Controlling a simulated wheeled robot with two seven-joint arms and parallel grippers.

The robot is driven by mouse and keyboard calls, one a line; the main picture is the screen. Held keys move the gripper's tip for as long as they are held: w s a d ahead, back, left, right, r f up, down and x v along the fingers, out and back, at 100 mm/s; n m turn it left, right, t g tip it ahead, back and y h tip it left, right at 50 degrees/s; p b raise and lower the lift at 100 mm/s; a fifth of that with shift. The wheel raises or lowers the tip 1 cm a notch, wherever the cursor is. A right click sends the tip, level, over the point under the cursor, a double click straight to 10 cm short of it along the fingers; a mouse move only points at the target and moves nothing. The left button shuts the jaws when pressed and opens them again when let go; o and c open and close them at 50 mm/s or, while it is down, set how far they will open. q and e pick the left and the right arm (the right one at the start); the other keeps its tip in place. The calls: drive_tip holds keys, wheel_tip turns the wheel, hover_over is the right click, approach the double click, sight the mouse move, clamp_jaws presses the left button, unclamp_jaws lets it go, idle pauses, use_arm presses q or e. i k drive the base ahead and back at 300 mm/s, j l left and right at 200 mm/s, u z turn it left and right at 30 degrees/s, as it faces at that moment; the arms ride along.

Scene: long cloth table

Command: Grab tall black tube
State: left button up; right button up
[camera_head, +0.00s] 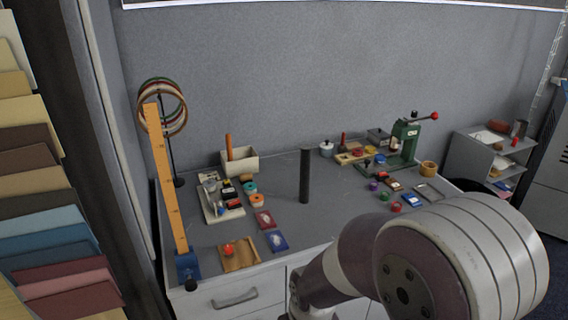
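The tall black tube (305,176) stands upright near the middle of the grey table, with clear surface around its base. One of my arms crosses the lower right of the head view, in front of the table's front edge. Its gripper is out of the frame. My other gripper is not in the frame either. Nothing is touching the tube.
A tall orange ruler (168,180) stands at the table's left end, before a stand with rings (163,105). A tray (220,205) of small items lies left of the tube. A green press (404,142) stands at the right. Bare table (335,205) lies right of the tube.

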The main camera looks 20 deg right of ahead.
sight(305, 150)
drive_tip(key=i+l+z, duration=0.15)
drive_tip(key=z, duration=0.25)
drive_tip(key=i+z, duration=0.15)
drive_tip(key=z, duration=0.3)
drive_tip(key=i+l+z, duration=0.1)
drive_tip(key=z, duration=0.3)
drive_tip(key=i+z, duration=0.2)
drive_tip(key=z, duration=0.25)
drive_tip(key=i+j+z, duration=0.1)
drive_tip(key=z, duration=0.3)
